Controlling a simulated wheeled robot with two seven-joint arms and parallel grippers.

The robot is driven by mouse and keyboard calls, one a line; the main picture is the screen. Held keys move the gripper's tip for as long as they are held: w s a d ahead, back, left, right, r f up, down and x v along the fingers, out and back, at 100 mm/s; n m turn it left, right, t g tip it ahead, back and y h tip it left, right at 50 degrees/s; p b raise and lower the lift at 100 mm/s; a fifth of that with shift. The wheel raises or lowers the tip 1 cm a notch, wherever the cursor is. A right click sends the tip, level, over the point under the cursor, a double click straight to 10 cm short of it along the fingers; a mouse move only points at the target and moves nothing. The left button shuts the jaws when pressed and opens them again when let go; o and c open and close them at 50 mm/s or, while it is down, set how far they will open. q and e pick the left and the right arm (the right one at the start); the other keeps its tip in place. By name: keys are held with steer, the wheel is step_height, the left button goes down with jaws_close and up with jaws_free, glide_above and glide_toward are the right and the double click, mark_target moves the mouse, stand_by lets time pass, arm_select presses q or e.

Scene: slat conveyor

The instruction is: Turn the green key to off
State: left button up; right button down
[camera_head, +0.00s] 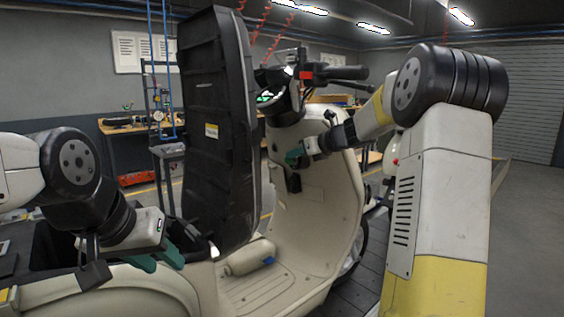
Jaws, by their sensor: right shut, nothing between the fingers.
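A cream scooter (318,235) stands in front of me, with its dark seat (215,130) tipped up. My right gripper (293,157) is shut and empty, its teal fingertips at the inner side of the scooter's front shield, below the handlebar. I cannot make out the green key; the gripper may cover it, and its teal fingers are close in colour. I cannot tell whether the fingertips touch anything. My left gripper (158,260) is open and empty, low at the left, above the scooter's rear body and left of the raised seat.
The handlebar (338,73) with a red switch is just above my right gripper. A black hook (294,183) sits below it on the shield. A cream bottle-like canister (249,257) lies on the footboard. Workbenches (120,128) stand behind.

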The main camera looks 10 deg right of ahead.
steer(key=shift+a+f, duration=0.15)
steer(key=shift+f, duration=0.6)
stand_by(0.8)
steer(key=r+v, duration=0.1)
steer(key=v, duration=0.8)
steer(key=shift+w, duration=0.3)
stand_by(0.5)
steer(key=shift+a+r, duration=0.1)
steer(key=shift+r, duration=0.05)
